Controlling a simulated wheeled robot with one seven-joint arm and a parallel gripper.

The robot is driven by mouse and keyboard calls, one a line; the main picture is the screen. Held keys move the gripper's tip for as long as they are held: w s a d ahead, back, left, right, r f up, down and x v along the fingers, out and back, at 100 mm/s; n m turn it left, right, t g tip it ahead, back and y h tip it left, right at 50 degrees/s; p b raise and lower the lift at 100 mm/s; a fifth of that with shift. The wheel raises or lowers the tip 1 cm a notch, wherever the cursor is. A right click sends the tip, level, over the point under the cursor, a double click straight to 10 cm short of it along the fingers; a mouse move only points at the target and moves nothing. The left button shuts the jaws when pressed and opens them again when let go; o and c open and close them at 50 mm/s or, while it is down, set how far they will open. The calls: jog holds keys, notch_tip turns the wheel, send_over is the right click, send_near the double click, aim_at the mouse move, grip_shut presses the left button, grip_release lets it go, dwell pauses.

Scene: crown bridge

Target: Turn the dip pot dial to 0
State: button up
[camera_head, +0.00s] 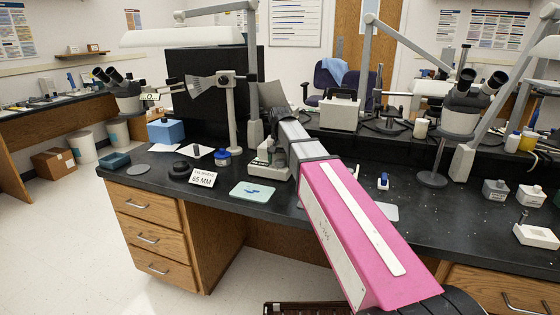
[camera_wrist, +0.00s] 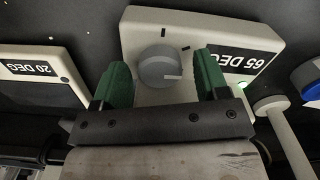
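A round grey dial (camera_wrist: 158,67) sits on a white box (camera_wrist: 188,22) in the wrist view, with a pale notch at its right side. Short dark marks show on the box face beyond the dial. The box carries a label (camera_wrist: 250,58) reading "65 DEG", upside down. I cannot tell from the lettering whether this box is the dip pot. My gripper (camera_wrist: 162,60) is open, its green fingers on either side of the dial with a visible gap at each side. In the head view my arm hides most of that spot.
A second white box (camera_wrist: 28,65) labelled "20 DEG" stands at left in the wrist view. A white cylindrical part (camera_wrist: 272,104) and a blue-rimmed object (camera_wrist: 308,82) are at right. In the head view, a "65 MM" card (camera_head: 203,178) and a green mat (camera_head: 253,192) lie on the black bench.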

aim_at(280, 160)
jog(key=shift+r, duration=0.1)
notch_tip(280, 160, up, 11)
jog(key=shift+f, duration=0.2)
dwell(0.5)
jog(key=shift+c, duration=1.4)
notch_tip(280, 160, down, 11)
jog(key=m, duration=0.6)
jog(key=shift+r, duration=0.15)
jog(key=c, duration=0.7)
